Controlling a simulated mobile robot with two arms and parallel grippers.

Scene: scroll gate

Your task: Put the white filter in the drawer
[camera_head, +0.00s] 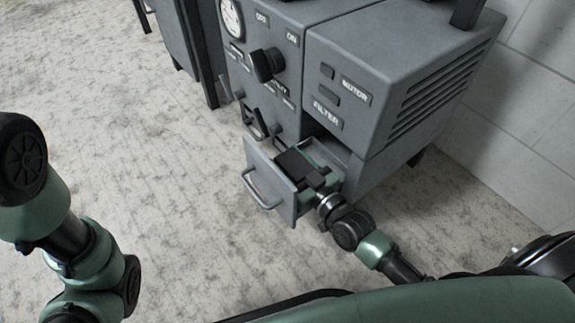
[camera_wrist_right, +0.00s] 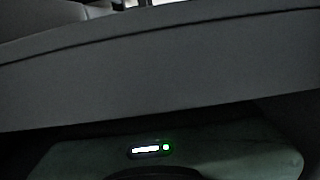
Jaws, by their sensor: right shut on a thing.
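The grey drawer (camera_head: 279,196) with its bar handle stands pulled out from the machine's lower front, in the head view. My right gripper (camera_head: 293,163) is in the drawer opening, behind the drawer's front panel. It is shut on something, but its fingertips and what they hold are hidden. The white filter shows in neither view. In the right wrist view a grey panel (camera_wrist_right: 160,75), very close, blocks most of the picture. My left gripper is not in view; only part of the left arm shows.
The grey machine (camera_head: 375,85) rises right above the drawer, with FILTER and MOTOR labels. A black knob (camera_head: 267,64) and a gauge (camera_head: 231,18) are on its left part. A tiled wall stands at the right.

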